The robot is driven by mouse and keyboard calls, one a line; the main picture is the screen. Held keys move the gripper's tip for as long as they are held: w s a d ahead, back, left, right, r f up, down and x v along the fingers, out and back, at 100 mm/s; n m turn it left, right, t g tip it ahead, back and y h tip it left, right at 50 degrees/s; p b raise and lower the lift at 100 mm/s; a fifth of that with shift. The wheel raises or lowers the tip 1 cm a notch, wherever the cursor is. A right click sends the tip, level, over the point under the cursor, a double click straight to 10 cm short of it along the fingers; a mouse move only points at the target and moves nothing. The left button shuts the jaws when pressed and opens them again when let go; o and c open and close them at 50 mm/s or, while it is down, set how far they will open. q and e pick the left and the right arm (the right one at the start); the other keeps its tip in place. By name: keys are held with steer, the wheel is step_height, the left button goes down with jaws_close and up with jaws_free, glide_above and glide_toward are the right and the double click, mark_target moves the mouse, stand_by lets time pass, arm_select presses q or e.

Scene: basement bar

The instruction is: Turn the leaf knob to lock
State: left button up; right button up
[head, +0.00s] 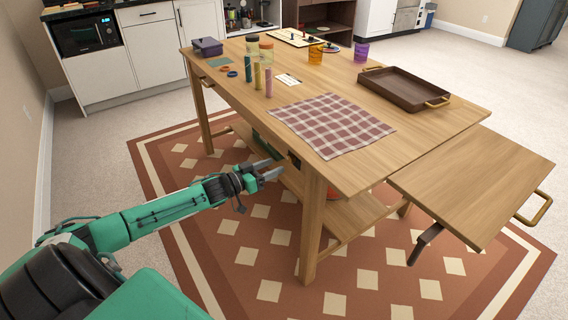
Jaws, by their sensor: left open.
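A wooden table (440,122) fills the middle of the head view. Its leaf (480,185) stands raised at the right end, roughly level with the top, with a brass handle (535,208) on its outer edge. A dark bracket (425,243) shows under the leaf. My left gripper (278,167) is open and empty, beside the table's long near side, below the top's edge and left of the front leg. A small dark part shows just beyond its fingertips; I cannot tell whether it is the leaf knob. No leaf knob is clearly visible.
A lower shelf (350,215) and the front leg (312,225) are near my gripper. The patterned rug (190,200) around is clear.

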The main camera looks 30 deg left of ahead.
mark_target(288, 160)
arm_select(q)
steer(key=shift+b+x, duration=0.3)
steer(key=shift+x, duration=2.3)
arm_select(e)
steer(key=shift+w+a+t+y, duration=0.2)
steer(key=shift+a+t, duration=0.05)
steer(key=shift+a, duration=0.15)
steer(key=shift+w+a+t+y, duration=0.15)
steer(key=shift+a+t+y, duration=0.1)
steer(key=shift+a, duration=0.1)
arm_select(q)
steer(key=c, duration=1)
